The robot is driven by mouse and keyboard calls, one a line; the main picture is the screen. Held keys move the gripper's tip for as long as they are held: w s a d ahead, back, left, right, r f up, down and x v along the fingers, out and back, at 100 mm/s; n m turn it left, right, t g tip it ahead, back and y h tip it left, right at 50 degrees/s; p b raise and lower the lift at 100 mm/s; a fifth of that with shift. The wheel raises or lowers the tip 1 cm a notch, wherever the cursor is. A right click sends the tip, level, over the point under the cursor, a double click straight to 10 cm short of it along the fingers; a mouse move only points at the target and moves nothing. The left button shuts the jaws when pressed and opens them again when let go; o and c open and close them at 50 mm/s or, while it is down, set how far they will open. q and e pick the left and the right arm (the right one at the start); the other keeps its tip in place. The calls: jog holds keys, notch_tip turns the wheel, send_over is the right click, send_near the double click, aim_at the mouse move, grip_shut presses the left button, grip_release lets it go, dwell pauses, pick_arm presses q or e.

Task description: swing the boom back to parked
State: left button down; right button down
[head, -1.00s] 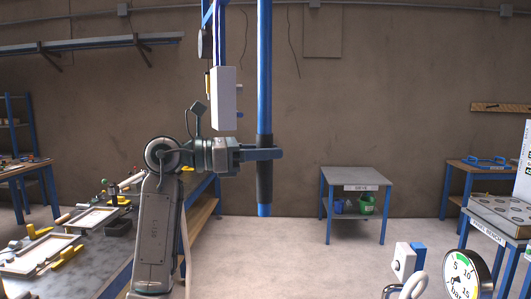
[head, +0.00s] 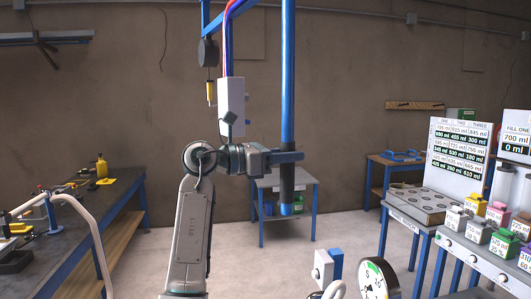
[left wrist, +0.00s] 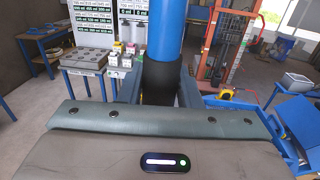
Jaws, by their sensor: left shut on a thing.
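My left gripper (head: 286,157) is shut on the boom's upright blue handle bar (head: 287,80), just above or at its black grip sleeve (head: 287,182). The bar hangs vertical, its blue lower end clear of the floor. In the left wrist view the blue bar (left wrist: 167,35) and black sleeve (left wrist: 158,82) stand between the fingers. The boom's blue frame (head: 206,18) runs up out of the picture, with a white box (head: 232,106) and coloured cables hanging beside the bar. The boom's far end is not in view. My right gripper is not in view.
A workbench (head: 62,232) stands at left and a small grey table (head: 284,180) behind the bar. At right are a rack bench (head: 420,204), a figures board (head: 459,148) and a dosing console (head: 492,255). A pressure gauge (head: 376,281) is at the bottom.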

pick_arm(q)
jog(key=shift+w+d+f, duration=0.25)
jog(key=shift+w+d, duration=0.1)
jog(key=shift+d, duration=0.2)
jog(key=shift+w+d+f, duration=0.25)
jog(key=shift+w+d, duration=0.05)
jog(key=shift+d, duration=0.2)
jog(key=c, duration=1.3)
grip_release()
jog(key=shift+g, duration=0.3)
jog(key=shift+o, duration=1.1)
jog(key=shift+w+d, duration=0.1)
jog(key=b+v, duration=0.4)
jog(key=v, duration=0.6)
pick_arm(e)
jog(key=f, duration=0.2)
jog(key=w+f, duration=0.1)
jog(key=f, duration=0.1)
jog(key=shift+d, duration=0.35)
pick_arm(q)
jog(key=shift+w, duration=0.1)
